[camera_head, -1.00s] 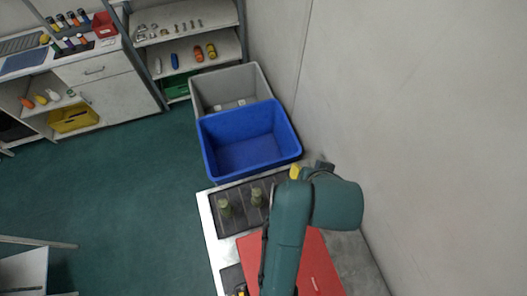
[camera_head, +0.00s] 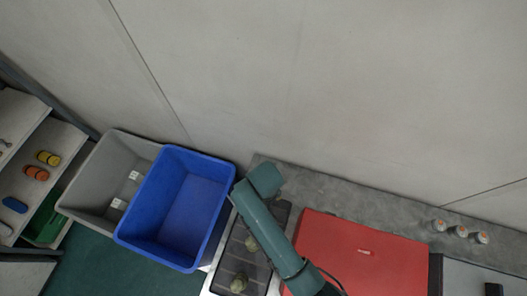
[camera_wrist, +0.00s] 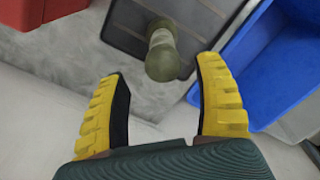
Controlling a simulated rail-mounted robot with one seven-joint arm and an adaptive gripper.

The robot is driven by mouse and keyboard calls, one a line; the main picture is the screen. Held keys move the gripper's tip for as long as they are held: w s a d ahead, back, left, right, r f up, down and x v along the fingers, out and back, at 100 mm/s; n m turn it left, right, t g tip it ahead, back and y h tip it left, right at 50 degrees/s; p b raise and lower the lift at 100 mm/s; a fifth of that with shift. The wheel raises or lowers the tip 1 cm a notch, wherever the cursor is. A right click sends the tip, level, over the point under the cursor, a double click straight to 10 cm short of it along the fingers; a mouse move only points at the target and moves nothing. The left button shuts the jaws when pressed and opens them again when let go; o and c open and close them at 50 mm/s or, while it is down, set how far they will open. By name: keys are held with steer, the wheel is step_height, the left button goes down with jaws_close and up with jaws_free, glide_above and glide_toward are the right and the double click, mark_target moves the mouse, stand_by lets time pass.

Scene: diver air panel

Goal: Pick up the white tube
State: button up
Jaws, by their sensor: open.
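I cannot make out a white tube for certain in either current view. Several small whitish pieces with orange marks (camera_head: 460,232) stand on the grey ledge at the far right of the head view, too small to identify. My gripper (camera_wrist: 163,72) is open and empty in the wrist view, with yellow ribbed fingers spread apart. Beyond the fingertips an olive-green bottle-like piece (camera_wrist: 165,60) stands on a dark tray (camera_wrist: 125,30). In the head view my gripper is hidden and only my green arm shows.
A blue bin (camera_head: 178,205) and a grey bin (camera_head: 90,190) stand left of the counter. A red case (camera_head: 365,255) lies right of my arm. Shelves (camera_head: 30,150) with coloured items are at far left. The wall rises behind.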

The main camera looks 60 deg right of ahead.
step_height(320, 180, down, 7)
steer(key=shift+w+a+f, duration=0.1)
steer(key=shift+f, duration=0.1)
jaws_close()
stand_by(0.4)
